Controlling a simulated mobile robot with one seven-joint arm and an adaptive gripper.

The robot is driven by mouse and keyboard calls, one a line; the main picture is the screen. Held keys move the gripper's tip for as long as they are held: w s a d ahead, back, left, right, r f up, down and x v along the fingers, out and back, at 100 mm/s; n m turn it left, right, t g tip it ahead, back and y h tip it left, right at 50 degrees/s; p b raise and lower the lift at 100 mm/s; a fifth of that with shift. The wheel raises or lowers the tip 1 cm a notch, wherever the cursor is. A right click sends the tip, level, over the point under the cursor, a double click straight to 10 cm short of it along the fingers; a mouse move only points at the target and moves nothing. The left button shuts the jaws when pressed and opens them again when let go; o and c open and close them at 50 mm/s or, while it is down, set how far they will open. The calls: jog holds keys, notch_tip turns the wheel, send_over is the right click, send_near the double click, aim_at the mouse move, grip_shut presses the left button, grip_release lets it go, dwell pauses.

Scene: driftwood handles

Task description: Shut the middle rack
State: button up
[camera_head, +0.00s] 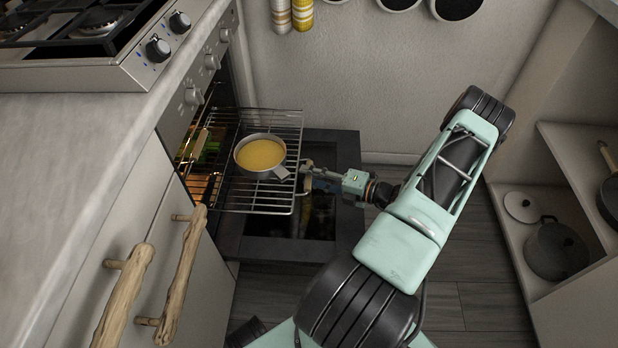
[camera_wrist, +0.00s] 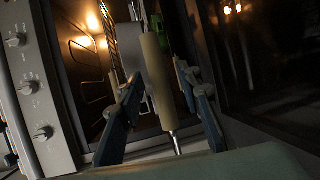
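The middle rack (camera_head: 254,206) is a wire shelf pulled out of the oven over the lowered door. A pan (camera_head: 240,149) of yellow liquid sits on it, with a short metal handle toward the rack's front edge. A pale wooden handle (camera_head: 307,164) is at that front edge. My gripper (camera_head: 306,181) is beside the front edge, its fingertips small and partly hidden in the head view. In the wrist view, my gripper (camera_wrist: 158,85) is open, with one finger on each side of a pale handle (camera_wrist: 157,75). Whether either finger touches it is unclear.
The lowered oven door (camera_head: 343,150) lies beneath the rack. Another wooden handle (camera_head: 199,144) is near the oven opening. Driftwood cabinet handles (camera_head: 182,275) stick out at the lower left. An open shelf with a pot (camera_head: 556,250) stands at right; floor lies between.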

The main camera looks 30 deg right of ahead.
jog(key=shift+w+a+f, duration=0.1)
jog(key=shift+w+a, duration=0.1)
jog(key=shift+w, duration=0.15)
jog(key=shift+c, duration=0.5)
grip_shut()
